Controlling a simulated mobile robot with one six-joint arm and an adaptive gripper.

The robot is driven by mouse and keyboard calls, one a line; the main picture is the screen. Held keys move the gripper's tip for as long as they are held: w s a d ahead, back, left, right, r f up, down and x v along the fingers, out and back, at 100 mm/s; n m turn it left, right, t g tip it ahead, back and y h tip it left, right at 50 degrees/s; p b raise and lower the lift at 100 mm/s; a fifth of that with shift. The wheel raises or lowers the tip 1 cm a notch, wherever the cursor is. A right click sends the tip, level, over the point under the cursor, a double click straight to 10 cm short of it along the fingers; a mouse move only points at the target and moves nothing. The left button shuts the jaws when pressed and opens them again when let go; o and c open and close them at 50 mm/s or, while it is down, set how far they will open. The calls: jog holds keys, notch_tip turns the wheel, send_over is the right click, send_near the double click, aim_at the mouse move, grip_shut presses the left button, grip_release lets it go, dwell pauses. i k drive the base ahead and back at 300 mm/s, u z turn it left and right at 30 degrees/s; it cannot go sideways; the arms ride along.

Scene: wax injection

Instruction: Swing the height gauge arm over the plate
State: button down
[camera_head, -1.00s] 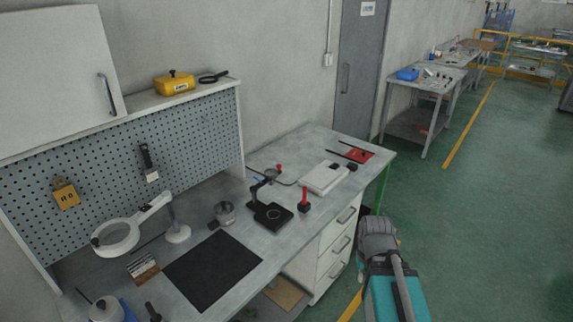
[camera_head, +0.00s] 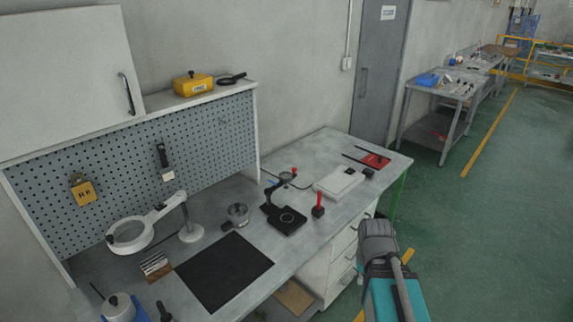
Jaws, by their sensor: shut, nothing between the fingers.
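A small black stand that looks like the height gauge (camera_head: 268,207) is on the grey workbench, near the middle of the view. Its low base carries a dark plate (camera_head: 287,222) with a pale ring on top. An upright rises at the base's left rear. A thin arm (camera_head: 284,182) appears at its top, behind the plate rather than over it, but its exact angle is too small to tell. A red knob shows near the arm's end. My gripper is out of view; only grey and teal links of my arm show at the lower right, beside the bench.
A red-handled black block (camera_head: 318,206) stands just right of the gauge. Open green floor (camera_head: 470,250) lies at right.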

aim_at(284, 180)
jog(key=u, duration=0.05)
jog(key=i, duration=0.85)
jog(key=z, duration=0.1)
